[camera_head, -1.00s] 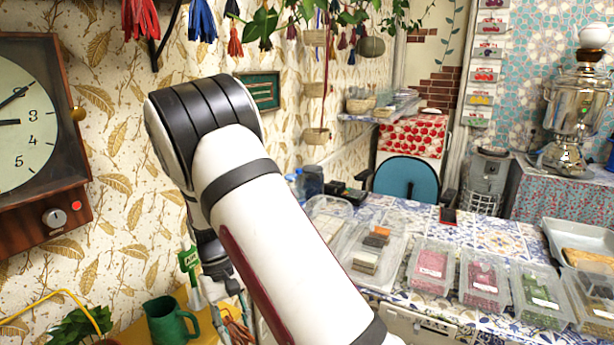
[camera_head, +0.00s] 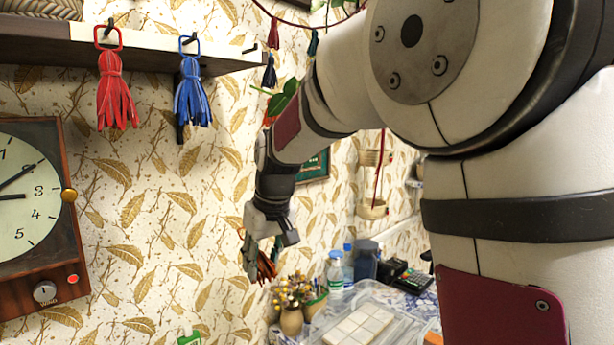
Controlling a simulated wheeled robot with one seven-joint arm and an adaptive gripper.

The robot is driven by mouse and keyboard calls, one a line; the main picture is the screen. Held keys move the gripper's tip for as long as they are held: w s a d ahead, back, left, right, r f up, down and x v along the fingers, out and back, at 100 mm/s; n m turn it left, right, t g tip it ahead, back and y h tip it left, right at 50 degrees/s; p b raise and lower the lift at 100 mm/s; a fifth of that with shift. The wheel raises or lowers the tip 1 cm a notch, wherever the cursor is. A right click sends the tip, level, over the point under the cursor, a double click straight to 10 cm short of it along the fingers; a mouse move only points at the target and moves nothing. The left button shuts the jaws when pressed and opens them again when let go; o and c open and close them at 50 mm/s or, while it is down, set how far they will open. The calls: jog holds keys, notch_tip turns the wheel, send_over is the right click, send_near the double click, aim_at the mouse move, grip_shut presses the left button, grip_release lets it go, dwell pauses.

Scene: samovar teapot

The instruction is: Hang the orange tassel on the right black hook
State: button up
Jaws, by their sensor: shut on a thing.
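The orange tassel (camera_head: 267,269) hangs at my gripper (camera_head: 257,252), which is shut on it in front of the leaf-patterned wall. The gripper hides most of the tassel's top.
A wall clock (camera_head: 35,215) is at the left. Hanging plant leaves (camera_head: 285,97) and small dark tassels (camera_head: 270,70) are near the shelf's right end.

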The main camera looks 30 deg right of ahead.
jog(key=s+d+r+n+t+y+p, duration=0.1)
jog(key=s+r+t, duration=0.25)
jog(key=r, duration=0.75)
jog(key=s+d+r+t+y+p, duration=0.15)
jog(key=s+r, duration=0.35)
jog(key=r, duration=0.6)
jog(key=s+r+n+t+y+p, duration=0.1)
jog(key=s+r+t, duration=0.25)
jog(key=r, duration=0.75)
jog(key=w+a+f+b, duration=0.1)
jog(key=w+a, duration=0.1)
jog(key=w, duration=0.7)
jog(key=shift+a+f+g, duration=0.35)
jog(key=shift+f, duration=0.05)
jog(key=o, duration=1.1)
jog(key=shift+s, duration=0.15)
